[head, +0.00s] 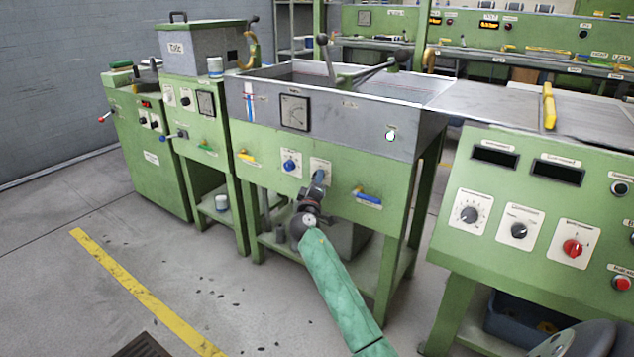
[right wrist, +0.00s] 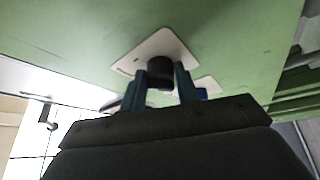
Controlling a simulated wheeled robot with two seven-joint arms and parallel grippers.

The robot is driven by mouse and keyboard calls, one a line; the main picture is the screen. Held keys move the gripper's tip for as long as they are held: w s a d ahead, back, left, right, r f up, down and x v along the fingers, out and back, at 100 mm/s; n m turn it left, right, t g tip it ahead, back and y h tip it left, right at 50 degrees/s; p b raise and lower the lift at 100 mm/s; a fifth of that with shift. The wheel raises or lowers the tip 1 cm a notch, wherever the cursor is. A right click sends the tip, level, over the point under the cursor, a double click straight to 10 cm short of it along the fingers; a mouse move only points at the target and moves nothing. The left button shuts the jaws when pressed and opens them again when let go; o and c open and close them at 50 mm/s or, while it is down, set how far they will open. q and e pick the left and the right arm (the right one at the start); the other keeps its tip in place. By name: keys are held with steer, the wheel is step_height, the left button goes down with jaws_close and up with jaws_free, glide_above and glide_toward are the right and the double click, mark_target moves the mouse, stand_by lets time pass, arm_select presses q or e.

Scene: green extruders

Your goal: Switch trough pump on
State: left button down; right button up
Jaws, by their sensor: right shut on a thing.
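The trough (head: 330,85) is a grey basin on a green stand in the middle of the head view. Its green front panel carries a blue knob (head: 290,166) on a white plate and, to the right, another white plate (head: 320,164). My right gripper (head: 319,180) reaches that right plate and hides its control in the head view. In the right wrist view, a black knob (right wrist: 160,68) on a white plate (right wrist: 176,42) sits between my two fingers (right wrist: 162,88), which are shut on it. The knob's marking is hidden. My left gripper is not in view.
A yellow handle (head: 247,157) and a blue handle (head: 368,197) stick out at either side. A green console (head: 540,200) with dials stands at right. The left floor is open.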

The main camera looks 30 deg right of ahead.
steer(key=o, duration=0.9)
steer(key=shift+f, duration=0.15)
steer(key=shift+o, duration=0.2)
steer(key=v, duration=0.7)
steer(key=shift+s+a+p, duration=0.25)
steer(key=shift+a+p, duration=0.1)
steer(key=shift+p, duration=0.1)
steer(key=shift+f, duration=0.1)
